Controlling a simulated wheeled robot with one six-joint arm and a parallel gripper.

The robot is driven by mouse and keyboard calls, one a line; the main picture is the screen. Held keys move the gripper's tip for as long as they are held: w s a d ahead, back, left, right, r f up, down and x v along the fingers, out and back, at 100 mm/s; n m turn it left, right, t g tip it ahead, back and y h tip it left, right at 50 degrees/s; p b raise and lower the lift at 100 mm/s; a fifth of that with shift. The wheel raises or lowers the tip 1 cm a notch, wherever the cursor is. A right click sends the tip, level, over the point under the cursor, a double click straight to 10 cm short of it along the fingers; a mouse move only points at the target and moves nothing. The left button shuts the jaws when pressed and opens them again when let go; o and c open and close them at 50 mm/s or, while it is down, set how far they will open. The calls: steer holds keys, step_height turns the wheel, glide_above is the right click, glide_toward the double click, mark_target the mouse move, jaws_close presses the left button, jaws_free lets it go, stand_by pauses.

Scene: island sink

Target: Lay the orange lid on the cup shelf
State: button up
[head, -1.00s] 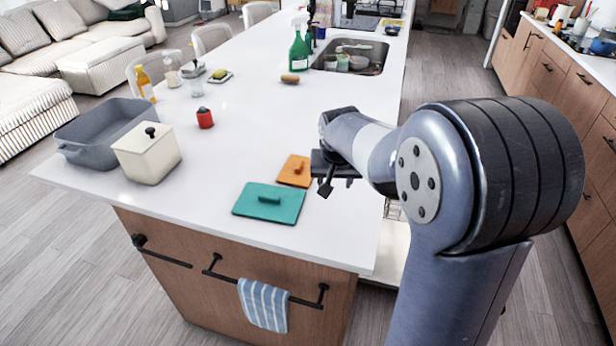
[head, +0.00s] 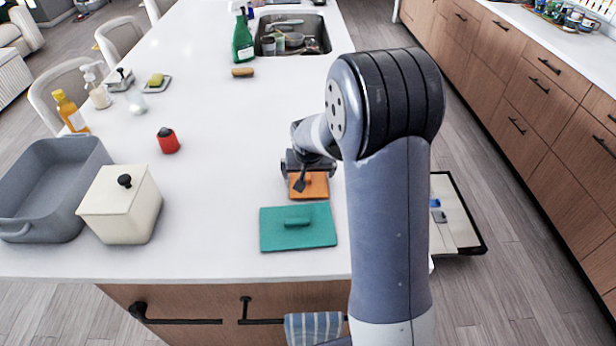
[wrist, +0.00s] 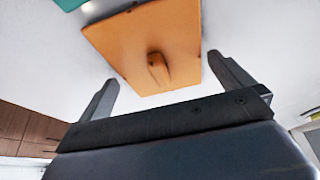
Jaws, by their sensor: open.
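The orange lid (head: 316,184) lies flat on the white island top, just behind the teal lid (head: 318,236). In the wrist view the orange lid (wrist: 180,35) shows its raised handle between my finger lines. My gripper (head: 303,180) is over the orange lid in the head view, partly covering it. In the wrist view the fingers of my gripper (wrist: 165,85) are wide apart, with nothing held between them. I cannot make out a cup shelf for certain; a pale open shelf or drawer (head: 458,222) shows low at the right of the island, partly behind my arm.
A grey basin (head: 50,185) and a cream lidded box (head: 125,210) stand at the left. The middle of the counter is clear.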

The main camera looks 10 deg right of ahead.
steer(key=shift+w+f, duration=0.1)
steer(key=shift+f, duration=0.2)
steer(key=c, duration=0.7)
steer(key=shift+r, duration=0.1)
